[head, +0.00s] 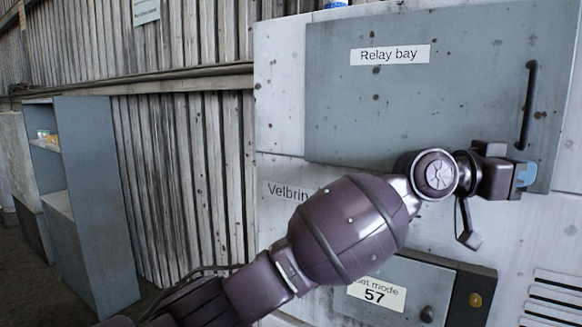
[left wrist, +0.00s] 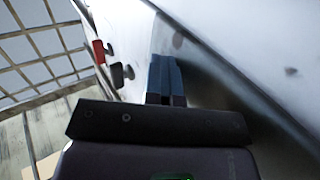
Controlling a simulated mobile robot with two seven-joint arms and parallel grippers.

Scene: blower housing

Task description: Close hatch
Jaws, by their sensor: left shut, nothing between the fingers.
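The hatch (head: 440,100) is a blue-grey, spotted panel labelled "Relay bay" on the upper part of the white housing (head: 280,90). A black vertical bar handle (head: 528,105) sits near its right edge. I cannot tell for sure whether the panel lies flush or stands slightly ajar. My left gripper (head: 526,174) is at the hatch's lower right corner, below the handle. Its blue fingers (left wrist: 166,80) are together and empty, close to a pale surface in the left wrist view; contact cannot be told. My left arm hides part of the hatch's lower edge. My right gripper is not in view.
Below the hatch is a smaller grey panel (head: 418,282) with a "57" label and a dark strip with an orange button (head: 475,300). Vent slots (head: 555,300) are at lower right. A grey open shelf (head: 95,200) stands left, against a corrugated wall (head: 170,170).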

